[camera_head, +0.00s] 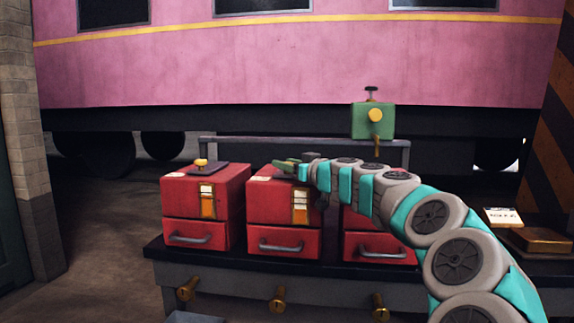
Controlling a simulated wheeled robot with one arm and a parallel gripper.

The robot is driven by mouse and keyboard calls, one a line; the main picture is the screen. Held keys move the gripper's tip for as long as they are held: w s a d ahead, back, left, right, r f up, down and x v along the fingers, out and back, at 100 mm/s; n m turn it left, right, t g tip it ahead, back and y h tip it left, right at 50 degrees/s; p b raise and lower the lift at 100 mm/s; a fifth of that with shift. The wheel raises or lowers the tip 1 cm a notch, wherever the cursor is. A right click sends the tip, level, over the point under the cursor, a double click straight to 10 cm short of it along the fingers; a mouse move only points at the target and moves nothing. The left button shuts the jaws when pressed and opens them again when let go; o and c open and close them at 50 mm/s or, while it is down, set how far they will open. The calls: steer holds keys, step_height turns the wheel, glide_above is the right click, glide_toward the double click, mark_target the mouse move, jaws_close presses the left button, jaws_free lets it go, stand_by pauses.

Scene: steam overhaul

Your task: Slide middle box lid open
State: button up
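The middle red box (270,205) stands on a dark bench between two similar red boxes. It has a label and orange stripe on its front, above a drawer with a grey handle. My gripper (297,168) is at the top of this box, reaching in from the right. A small dark green piece shows at its tip; I cannot tell whether it is a finger or part of the lid. The middle lid is mostly hidden by my gripper and arm. I cannot make out the fingers' opening or any hold.
The left red box (225,185) has a dark lid (209,169) with a gold knob. My arm partly covers the right red box (352,225). A green valve box (373,121) stands behind on a rail. A brass block (540,239) and a card (503,217) lie at right.

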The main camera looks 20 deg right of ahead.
jaws_close()
stand_by(0.9)
